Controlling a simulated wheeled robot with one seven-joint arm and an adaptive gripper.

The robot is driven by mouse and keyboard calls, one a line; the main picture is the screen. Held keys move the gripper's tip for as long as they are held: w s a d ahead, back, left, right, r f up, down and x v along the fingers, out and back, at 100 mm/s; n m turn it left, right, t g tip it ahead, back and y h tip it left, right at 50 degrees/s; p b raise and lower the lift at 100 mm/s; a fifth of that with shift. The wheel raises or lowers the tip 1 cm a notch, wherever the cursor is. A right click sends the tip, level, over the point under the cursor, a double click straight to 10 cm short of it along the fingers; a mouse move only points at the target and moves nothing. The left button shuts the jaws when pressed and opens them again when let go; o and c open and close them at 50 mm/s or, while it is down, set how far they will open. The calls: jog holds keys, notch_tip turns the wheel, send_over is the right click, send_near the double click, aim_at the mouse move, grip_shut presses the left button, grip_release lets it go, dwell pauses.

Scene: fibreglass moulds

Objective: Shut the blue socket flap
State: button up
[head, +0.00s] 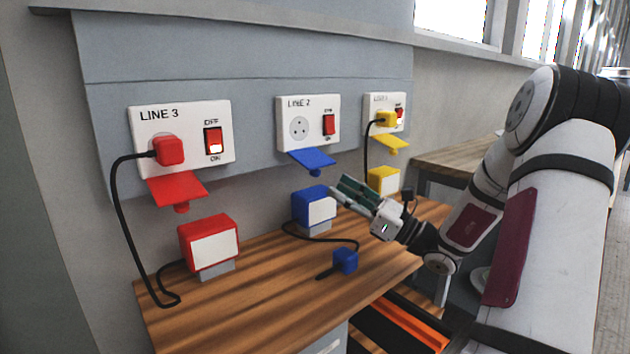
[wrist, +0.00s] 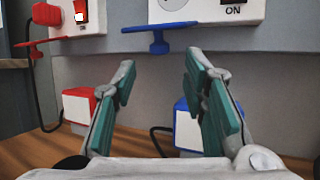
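The blue socket flap (head: 311,160) hangs open below the LINE 2 socket panel (head: 308,122), sticking outward. The LINE 2 socket is empty, and its red switch is beside it. The flap also shows in the wrist view (wrist: 172,36), above and beyond the fingertips. My gripper (head: 348,190) is to the right of and below the flap, apart from it, near the blue box. In the wrist view my gripper (wrist: 158,78) has its two green-padded fingers spread, with nothing between them.
A blue box (head: 315,207) stands on the wooden bench (head: 260,290) below the flap; its cable leads to a loose blue plug (head: 345,261). Red flap (head: 177,188) and yellow flap (head: 391,144) hang open under plugged-in sockets. Red box (head: 209,243) and yellow box (head: 384,181) flank it.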

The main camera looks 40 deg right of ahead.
aim_at(315, 175)
jog(key=b+x, duration=0.2)
jog(key=x, duration=0.5)
jog(key=shift+w+a+r, duration=0.15)
jog(key=shift+w+a, duration=0.05)
jog(key=shift+w, duration=0.15)
grip_shut()
